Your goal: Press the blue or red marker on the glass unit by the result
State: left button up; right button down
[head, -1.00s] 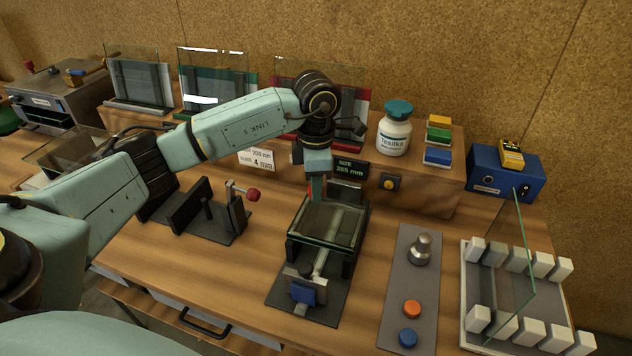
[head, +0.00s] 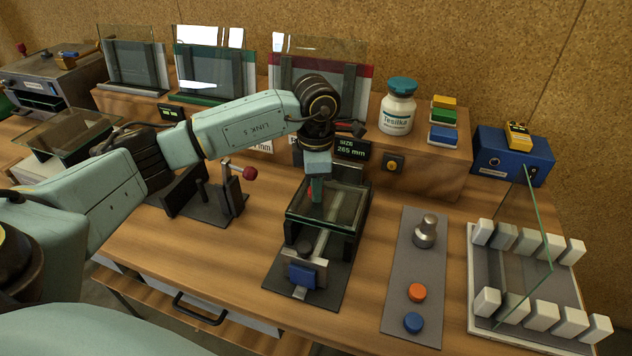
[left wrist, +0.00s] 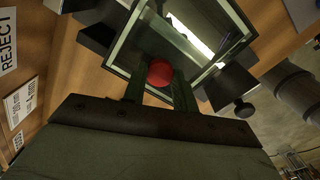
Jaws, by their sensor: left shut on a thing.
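The glass unit (head: 340,212), a pane pair in a dark frame, lies on a black fixture (head: 325,290) with a blue-handled clamp at its front. My left gripper (head: 316,190) points down at its far left part. It is shut on a red round-ended thing that looks like the red marker (left wrist: 160,72), seen between the fingers in the left wrist view. I cannot tell whether it touches the glass. The glass unit fills the top of that view (left wrist: 128,45). A display (head: 354,149) behind reads SIZE 265 mm. My right gripper is out of view.
A white-blocked rack (head: 483,345) holds an upright pane. A second fixture (head: 215,212) with a red knob stands left. Glass racks and a bottle (head: 397,112) stand behind.

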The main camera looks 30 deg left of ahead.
pick_arm(q)
jog(key=o, duration=1)
notch_tip(320, 180, up, 14)
jog(key=shift+f, duration=0.25)
